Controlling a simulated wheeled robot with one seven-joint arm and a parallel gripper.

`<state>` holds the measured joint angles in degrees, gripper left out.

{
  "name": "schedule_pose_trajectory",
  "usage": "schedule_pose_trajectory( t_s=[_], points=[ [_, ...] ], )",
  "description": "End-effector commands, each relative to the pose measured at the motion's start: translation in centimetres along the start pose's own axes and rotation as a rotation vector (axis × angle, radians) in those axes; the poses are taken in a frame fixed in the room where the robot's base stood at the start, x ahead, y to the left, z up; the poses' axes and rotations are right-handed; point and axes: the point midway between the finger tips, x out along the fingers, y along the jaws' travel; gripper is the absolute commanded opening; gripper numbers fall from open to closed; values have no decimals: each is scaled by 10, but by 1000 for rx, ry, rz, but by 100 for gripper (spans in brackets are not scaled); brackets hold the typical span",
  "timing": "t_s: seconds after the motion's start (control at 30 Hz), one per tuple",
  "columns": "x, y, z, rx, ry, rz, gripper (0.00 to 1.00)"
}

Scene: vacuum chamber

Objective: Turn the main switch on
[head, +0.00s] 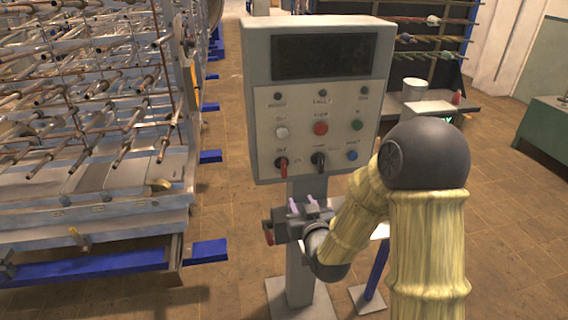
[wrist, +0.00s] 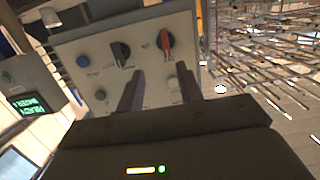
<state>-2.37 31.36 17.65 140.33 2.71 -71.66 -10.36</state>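A grey control panel (head: 262,110) stands on a post. Low on its face, at the left, is a red rotary switch (head: 281,165), with a black rotary switch (head: 319,161) to its right. Which one is the main switch cannot be read from the labels. In the wrist view the red switch (wrist: 166,42) and the black switch (wrist: 121,52) show upside-down order, red at right. My gripper (head: 302,202) is below the panel's lower edge, its two fingers apart and empty. In the wrist view the gripper (wrist: 160,82) points at the panel face, touching neither switch.
The panel also has white (head: 282,132), red (head: 320,128), green (head: 357,125) and blue (head: 352,155) buttons and a dark screen (head: 325,56). A large rack of rods (head: 90,100) stands at left. A white bucket (head: 414,89) is behind at right. Tiled floor lies between.

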Motion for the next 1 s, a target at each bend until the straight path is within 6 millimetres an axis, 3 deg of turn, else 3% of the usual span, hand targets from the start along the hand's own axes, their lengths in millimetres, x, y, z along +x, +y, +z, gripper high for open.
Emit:
schedule_pose_trajectory(
  t_s=[0.2,0.67,1.0],
  points=[
    [5,-10,-12,13,149,5,36],
    [9,-10,-15,14,161,8,36],
    [52,-10,-24,14,160,7,36]
  ],
)
